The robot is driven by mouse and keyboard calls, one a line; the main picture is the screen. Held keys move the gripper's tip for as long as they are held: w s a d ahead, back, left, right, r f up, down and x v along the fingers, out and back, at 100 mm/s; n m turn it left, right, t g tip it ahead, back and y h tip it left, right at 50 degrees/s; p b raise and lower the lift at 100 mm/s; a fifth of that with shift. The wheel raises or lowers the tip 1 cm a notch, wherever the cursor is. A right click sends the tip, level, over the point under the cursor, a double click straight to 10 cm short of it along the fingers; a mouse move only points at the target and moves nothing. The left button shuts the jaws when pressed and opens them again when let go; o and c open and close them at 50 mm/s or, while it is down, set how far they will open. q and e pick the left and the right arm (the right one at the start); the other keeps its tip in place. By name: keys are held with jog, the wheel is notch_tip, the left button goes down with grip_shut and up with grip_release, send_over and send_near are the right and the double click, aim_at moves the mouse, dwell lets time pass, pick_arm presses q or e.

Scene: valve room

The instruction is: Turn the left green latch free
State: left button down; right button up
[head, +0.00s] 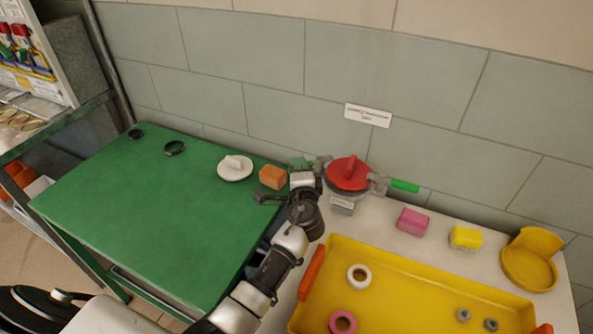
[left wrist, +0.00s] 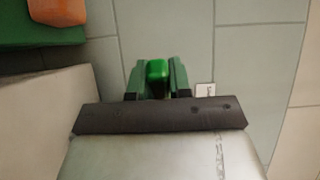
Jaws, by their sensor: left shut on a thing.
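The red round valve cover (head: 348,173) sits in a grey fitting against the tiled wall, at the back of the white worktop. A right green latch handle (head: 405,186) sticks out on its right side. My left gripper (head: 303,166) is at the cover's left side. In the left wrist view its two fingers (left wrist: 157,80) are shut on the left green latch (left wrist: 157,71), whose rounded end shows between them. In the head view the gripper hides most of that latch. My right gripper is not in view.
A green table (head: 150,215) holds a white lidded disc (head: 235,169), an orange block (head: 272,177) and two dark rings. On the worktop are a pink block (head: 413,221), a yellow block (head: 466,238), and a yellow tray (head: 420,290) with rings and small grey parts.

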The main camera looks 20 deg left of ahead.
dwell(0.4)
pick_arm(q)
jog(key=c, duration=1)
grip_release()
jog(key=shift+c, duration=0.2)
jog(key=shift+d, duration=0.1)
jog(key=b+v, duration=0.1)
jog(key=v, duration=0.9)
jog(key=shift+s+d, duration=0.25)
jog(key=shift+s, duration=0.1)
